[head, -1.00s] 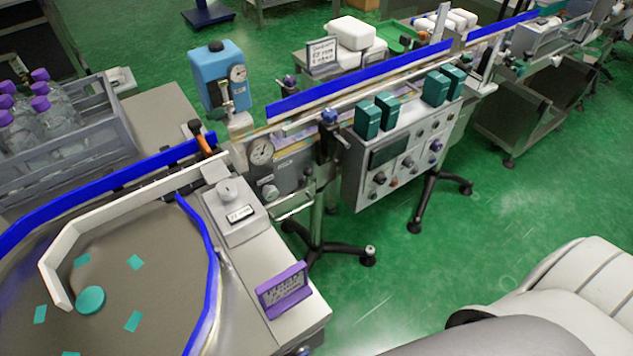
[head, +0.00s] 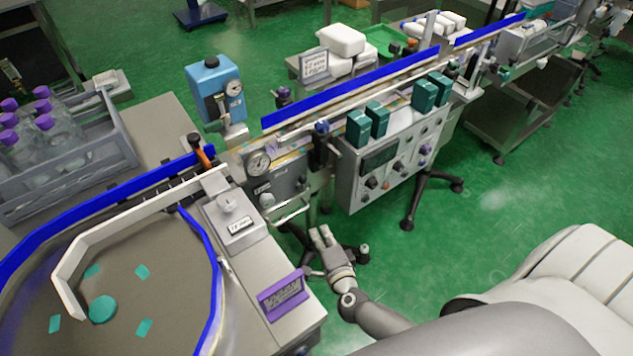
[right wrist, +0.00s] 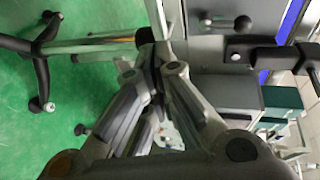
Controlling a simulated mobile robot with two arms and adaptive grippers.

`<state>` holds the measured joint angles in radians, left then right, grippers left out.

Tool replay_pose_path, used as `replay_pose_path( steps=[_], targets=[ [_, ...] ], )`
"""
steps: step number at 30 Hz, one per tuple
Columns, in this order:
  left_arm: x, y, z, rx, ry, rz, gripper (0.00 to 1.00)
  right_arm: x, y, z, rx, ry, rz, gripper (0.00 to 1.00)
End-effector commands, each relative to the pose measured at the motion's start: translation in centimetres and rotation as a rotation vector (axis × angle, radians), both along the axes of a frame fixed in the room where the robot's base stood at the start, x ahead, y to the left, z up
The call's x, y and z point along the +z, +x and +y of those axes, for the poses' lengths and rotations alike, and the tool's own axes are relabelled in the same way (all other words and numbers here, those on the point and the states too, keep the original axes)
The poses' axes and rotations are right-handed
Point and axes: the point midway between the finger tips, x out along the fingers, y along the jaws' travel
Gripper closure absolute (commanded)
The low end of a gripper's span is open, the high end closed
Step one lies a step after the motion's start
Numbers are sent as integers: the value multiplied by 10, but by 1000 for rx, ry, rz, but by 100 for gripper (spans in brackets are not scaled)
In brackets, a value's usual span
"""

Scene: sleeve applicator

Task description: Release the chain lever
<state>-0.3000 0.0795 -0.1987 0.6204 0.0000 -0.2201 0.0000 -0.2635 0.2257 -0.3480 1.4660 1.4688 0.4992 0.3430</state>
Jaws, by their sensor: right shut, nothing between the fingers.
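A small lever with an orange grip (head: 201,152) stands at the conveyor joint left of the blue gauge unit. A bent metal handle (head: 290,212) sticks out from the front of the grey gauge box. I cannot tell for sure which one is the chain lever. My right gripper (head: 322,238) is shut and empty, below and right of the metal handle and apart from it in the head view. My left gripper is out of view.
The control box (head: 352,190) with dials stands right of the gripper. A black-footed stand (head: 408,222) is under the conveyor. A purple sign (head: 283,295) sits on the table corner at lower left. Green floor (head: 480,230) is open to the right.

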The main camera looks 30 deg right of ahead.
Motion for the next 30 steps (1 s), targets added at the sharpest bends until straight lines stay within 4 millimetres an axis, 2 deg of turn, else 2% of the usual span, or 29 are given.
replay_pose_path(
  steps=[1, 3, 6, 9, 14, 23, 26, 30],
  targets=[
    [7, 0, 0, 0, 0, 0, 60, 28, 7, -3, -61, 100, -41, 100],
    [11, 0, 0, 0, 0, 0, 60, 51, 11, -8, -138, 230, -78, 100],
    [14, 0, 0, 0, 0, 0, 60, 74, 14, -11, -221, 381, -107, 100],
    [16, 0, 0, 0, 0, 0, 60, 87, 14, -12, -275, 483, -117, 100],
    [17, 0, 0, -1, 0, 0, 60, 93, 13, -12, -310, 551, -119, 100],
    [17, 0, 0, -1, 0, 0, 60, 92, 13, -12, -310, 553, -118, 100],
    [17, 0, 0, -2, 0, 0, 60, 91, 17, -13, -310, 552, -119, 100],
    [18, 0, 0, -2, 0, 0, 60, 88, 32, -18, -308, 550, -121, 100]
  ],
)
